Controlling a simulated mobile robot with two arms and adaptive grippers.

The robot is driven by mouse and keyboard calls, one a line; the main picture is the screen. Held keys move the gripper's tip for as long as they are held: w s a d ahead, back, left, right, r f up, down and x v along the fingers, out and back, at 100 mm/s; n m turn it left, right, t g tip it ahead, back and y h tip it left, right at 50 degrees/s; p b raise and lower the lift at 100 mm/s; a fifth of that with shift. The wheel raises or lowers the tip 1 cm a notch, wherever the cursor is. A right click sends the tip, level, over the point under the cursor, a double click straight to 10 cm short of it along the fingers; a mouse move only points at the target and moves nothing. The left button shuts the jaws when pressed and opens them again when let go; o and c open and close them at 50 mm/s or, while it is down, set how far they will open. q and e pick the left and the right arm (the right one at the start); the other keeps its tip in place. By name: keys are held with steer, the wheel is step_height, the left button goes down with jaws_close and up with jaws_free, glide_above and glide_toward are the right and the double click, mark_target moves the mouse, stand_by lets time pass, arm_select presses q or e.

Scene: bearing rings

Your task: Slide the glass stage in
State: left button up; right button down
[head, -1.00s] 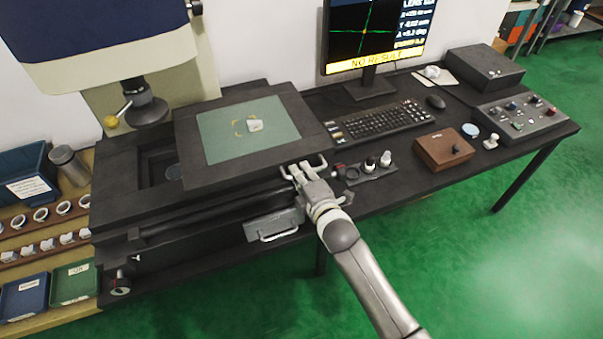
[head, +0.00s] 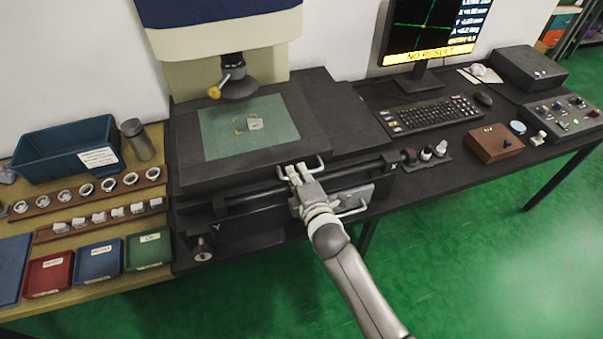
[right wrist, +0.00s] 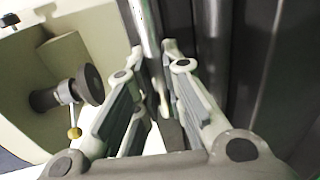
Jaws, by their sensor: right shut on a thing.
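The glass stage is a dark plate with a green glass pane (head: 222,145) in its middle, on the black base of the measuring machine. A small pale part (head: 255,124) lies on the glass inside yellow corner marks. The lens (head: 238,88) hangs over the back of the stage. A pale bar handle (head: 321,163) is on the stage's front edge. My right gripper (head: 298,172) is shut on this handle. In the right wrist view my fingers (right wrist: 160,95) close around a bar. My left gripper is not in view.
A lower drawer-like plate with a handle (head: 352,211) is just below my right gripper. A keyboard (head: 432,114) and a brown box (head: 495,143) stand to the right. Racks of rings (head: 101,185) and coloured trays (head: 98,261) are on the left.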

steer(key=shift+s+a+f, duration=0.1)
steer(key=shift+s+a, duration=0.1)
steer(key=shift+a, duration=0.25)
steer(key=c, duration=1.8)
jaws_free()
steer(key=shift+a, duration=0.1)
steer(key=v, duration=1.2)
